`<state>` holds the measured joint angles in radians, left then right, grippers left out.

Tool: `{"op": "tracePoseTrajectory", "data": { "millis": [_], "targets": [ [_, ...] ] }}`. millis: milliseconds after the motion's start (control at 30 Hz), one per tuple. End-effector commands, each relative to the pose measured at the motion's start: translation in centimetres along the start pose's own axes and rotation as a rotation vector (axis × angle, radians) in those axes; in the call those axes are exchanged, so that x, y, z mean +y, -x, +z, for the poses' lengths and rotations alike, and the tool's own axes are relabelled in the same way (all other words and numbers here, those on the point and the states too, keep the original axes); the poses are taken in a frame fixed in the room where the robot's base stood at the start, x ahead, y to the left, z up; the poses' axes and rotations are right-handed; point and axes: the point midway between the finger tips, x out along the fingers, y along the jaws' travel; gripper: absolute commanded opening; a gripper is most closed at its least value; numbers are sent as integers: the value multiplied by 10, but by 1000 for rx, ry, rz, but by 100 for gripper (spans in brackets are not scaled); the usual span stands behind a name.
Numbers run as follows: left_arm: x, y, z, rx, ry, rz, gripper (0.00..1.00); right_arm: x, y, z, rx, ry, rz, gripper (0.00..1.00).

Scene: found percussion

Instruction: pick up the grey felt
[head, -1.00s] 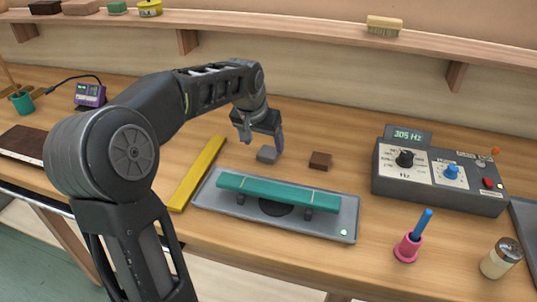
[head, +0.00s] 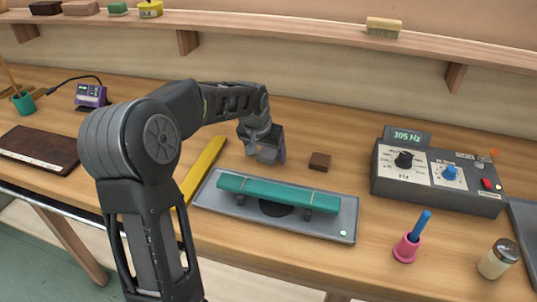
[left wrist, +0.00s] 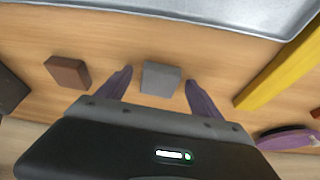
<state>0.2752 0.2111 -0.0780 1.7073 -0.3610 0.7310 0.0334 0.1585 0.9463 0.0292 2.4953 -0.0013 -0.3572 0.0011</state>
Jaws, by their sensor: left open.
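The grey felt (left wrist: 160,79) is a small grey block lying on the wooden bench. In the left wrist view it sits between the two open fingers of my left gripper (left wrist: 158,88), with a gap on each side. In the head view my left gripper (head: 265,157) is down at the bench behind the grey tray and hides the felt. My right gripper is in neither view.
A brown block (head: 320,162) lies just right of the gripper. The grey tray (head: 348,222) with a teal bar (head: 280,194) is in front. A yellow bar (head: 205,168) lies to the left. A control box (head: 440,180) stands at right.

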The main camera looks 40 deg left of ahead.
Motion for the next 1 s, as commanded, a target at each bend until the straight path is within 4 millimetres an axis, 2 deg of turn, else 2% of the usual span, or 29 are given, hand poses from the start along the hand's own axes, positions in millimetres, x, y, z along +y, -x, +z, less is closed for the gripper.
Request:
{"op": "tracePoseTrajectory", "data": {
  "millis": [433, 1000],
  "targets": [
    [0, 0, 0, 0, 0, 0, 75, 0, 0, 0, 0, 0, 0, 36],
    [0, 0, 0, 0, 0, 0, 30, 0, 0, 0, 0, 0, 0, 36]
  ]
}}
